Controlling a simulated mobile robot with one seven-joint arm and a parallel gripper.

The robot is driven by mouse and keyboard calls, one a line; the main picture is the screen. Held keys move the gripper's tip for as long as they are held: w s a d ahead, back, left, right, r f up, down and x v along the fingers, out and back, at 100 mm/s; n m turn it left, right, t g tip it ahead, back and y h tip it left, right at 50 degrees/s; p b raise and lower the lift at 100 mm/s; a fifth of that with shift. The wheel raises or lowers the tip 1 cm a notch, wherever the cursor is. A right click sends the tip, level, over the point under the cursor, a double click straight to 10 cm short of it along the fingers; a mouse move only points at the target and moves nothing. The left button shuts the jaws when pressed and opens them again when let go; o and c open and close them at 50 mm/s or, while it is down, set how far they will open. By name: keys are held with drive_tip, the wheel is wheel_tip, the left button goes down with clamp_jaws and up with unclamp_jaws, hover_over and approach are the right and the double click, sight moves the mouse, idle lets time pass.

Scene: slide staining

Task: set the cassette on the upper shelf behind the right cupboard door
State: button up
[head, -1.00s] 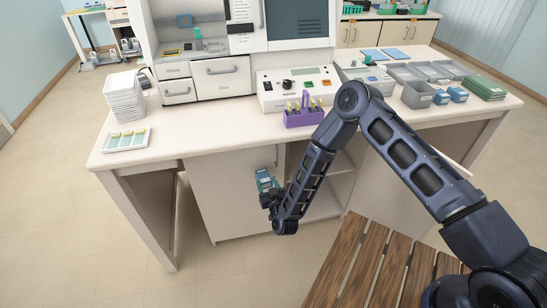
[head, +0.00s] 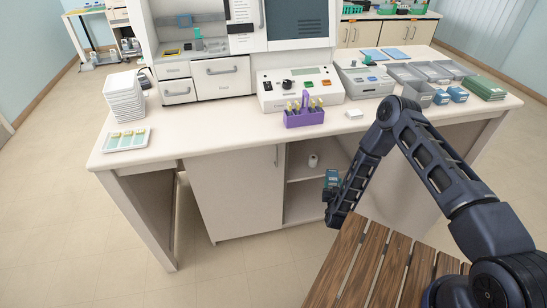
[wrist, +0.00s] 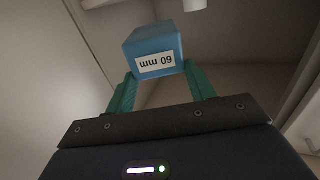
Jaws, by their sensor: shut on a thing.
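A blue cassette (wrist: 155,50) with a white "60 mm" label is gripped between the two green fingers of my gripper (wrist: 160,88) in the wrist view. In the head view, the cassette (head: 332,179) and my gripper (head: 329,192) are in front of the right, open part of the cupboard. The upper shelf (head: 302,178) shows inside, partly hidden by my arm. A small white bottle (head: 313,160) stands on that shelf. The right door cannot be made out clearly behind my arm.
The closed left cupboard door (head: 235,195) borders the opening. A wooden slatted surface (head: 365,265) lies below my arm. The counter above holds a purple rack (head: 304,118), a small white block (head: 354,114) and instruments. Floor before the left door is clear.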

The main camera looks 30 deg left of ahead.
sight(335, 166)
drive_tip(key=w+a+r+n+g+y, duration=0.2)
drive_tip(key=w+a+y, duration=0.1)
drive_tip(key=w, duration=0.7)
drive_tip(key=w+a+r+n+g+y, duration=0.1)
drive_tip(key=w+a+n+y, duration=0.15)
drive_tip(key=w, duration=0.85)
drive_tip(key=shift+m+h, duration=0.25)
drive_tip(key=shift+m, duration=0.1)
drive_tip(key=shift+s+a+f, duration=0.1)
drive_tip(key=shift+a+f, duration=0.05)
drive_tip(key=shift+f, duration=1.8)
drive_tip(key=shift+a+f, duration=0.15)
drive_tip(key=shift+f, duration=1.75)
drive_tip(key=shift+f, duration=0.1)
drive_tip(key=o, duration=1.1)
drive_tip(key=v, duration=1.2)
drive_tip(key=shift+r, duration=0.3)
drive_tip(key=shift+d, duration=0.1)
